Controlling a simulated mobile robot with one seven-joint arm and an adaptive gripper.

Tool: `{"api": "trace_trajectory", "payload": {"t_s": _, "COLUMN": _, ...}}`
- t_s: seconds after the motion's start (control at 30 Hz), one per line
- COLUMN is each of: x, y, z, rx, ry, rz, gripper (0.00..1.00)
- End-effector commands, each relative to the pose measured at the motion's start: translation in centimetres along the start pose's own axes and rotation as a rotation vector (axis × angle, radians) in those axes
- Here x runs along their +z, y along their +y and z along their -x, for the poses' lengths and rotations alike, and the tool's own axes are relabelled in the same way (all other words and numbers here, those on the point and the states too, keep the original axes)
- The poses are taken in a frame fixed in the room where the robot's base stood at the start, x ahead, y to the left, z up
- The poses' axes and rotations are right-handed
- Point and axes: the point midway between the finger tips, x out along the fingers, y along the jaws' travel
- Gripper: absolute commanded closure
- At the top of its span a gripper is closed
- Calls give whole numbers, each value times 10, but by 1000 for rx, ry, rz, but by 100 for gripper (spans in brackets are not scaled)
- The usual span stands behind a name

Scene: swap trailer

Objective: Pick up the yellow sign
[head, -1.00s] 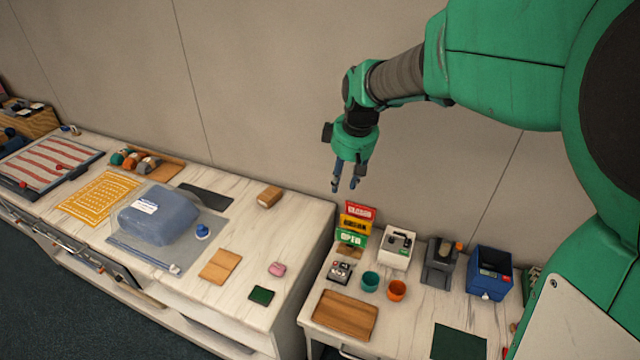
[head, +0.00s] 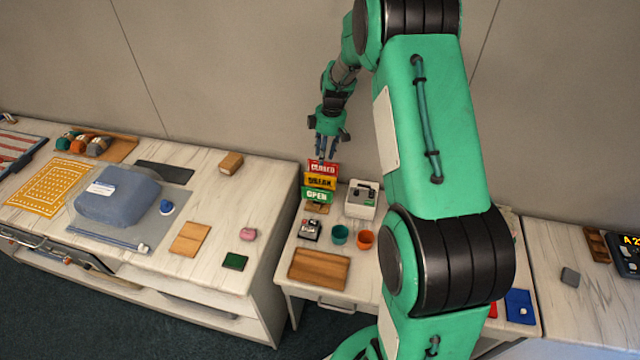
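The yellow sign (head: 320,182) reads "BREAK" and stands in a small rack on the lower table. It is between a red "CLOSED" sign (head: 322,169) above and behind it and a green "OPEN" sign (head: 319,195) below and in front. Only its upper band shows clearly. My gripper (head: 325,157) points down just above the red sign's top edge, its fingers apart with nothing seen between them. Whether the fingertips touch the red sign cannot be told.
A white box (head: 361,200) stands right of the signs. In front are a small dark device (head: 311,230), a teal cup (head: 340,235), an orange cup (head: 362,240) and a wooden board (head: 319,268). The wall is close behind. My arm hides the table's right part.

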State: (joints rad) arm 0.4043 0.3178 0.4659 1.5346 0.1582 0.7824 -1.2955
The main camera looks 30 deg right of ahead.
Motion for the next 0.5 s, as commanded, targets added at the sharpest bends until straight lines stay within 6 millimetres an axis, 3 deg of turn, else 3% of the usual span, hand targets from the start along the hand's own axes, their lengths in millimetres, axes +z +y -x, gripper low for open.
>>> {"api": "trace_trajectory", "payload": {"t_s": 0.5, "x": 2, "y": 2, "z": -7, "rx": -3, "ry": 0, "rz": 4, "gripper": 68}}
